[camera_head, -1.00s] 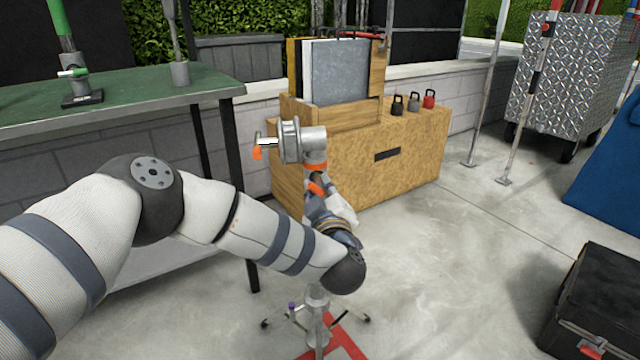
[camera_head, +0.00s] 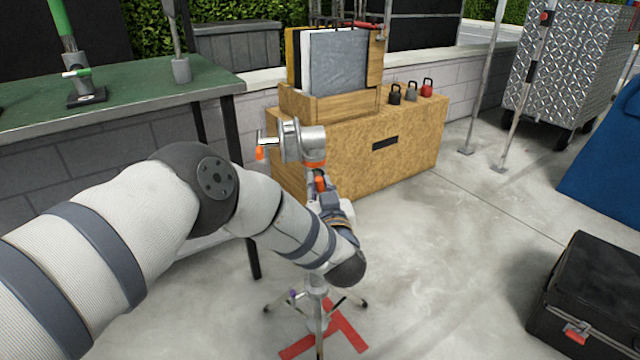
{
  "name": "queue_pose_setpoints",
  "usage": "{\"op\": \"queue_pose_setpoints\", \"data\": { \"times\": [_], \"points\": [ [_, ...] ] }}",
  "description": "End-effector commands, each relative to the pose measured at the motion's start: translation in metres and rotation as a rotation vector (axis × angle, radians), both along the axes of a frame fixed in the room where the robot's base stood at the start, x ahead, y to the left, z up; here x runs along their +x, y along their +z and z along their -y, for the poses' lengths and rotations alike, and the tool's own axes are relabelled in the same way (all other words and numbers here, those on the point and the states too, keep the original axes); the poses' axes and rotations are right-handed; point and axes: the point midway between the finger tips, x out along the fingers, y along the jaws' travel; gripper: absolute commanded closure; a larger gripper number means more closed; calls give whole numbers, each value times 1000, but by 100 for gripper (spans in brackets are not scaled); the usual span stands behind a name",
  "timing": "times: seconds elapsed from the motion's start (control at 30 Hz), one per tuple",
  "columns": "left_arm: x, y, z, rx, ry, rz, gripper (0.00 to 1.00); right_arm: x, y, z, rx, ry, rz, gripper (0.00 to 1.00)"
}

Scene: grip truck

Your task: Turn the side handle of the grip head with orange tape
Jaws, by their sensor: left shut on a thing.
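The grip head (camera_head: 309,144) is a silver metal piece with a round disc on its left and an orange tape band round its lower part. It stands on top of a stand (camera_head: 318,290). A small T-shaped handle with an orange end (camera_head: 260,152) sticks out at its left. My left gripper (camera_head: 321,186) is just below the head, shut on what looks like the side handle, of which an orange piece (camera_head: 321,183) shows. The rest of that handle and the fingertips are mostly hidden by my wrist. My right gripper is not in view.
A red floor mark (camera_head: 346,334) lies under the stand. A wooden box (camera_head: 420,150) with kettle-shaped weights stands behind. A green-topped table (camera_head: 130,98) is at left, a black case (camera_head: 590,290) at right. The floor between is clear.

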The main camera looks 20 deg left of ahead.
Motion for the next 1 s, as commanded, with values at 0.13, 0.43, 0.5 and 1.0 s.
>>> {"op": "queue_pose_setpoints", "data": {
  "times": [0.13, 0.43, 0.5, 1.0],
  "points": [
    [0, -1, 0, 19, 1, -11, 100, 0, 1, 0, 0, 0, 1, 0],
    [0, -1, 0, 24, 2, -14, 100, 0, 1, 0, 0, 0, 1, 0],
    [0, -1, 0, 23, 2, -14, 100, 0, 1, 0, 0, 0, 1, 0],
    [-3, -1, 0, 23, 4, -14, 62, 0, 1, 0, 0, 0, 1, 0]
  ]
}}
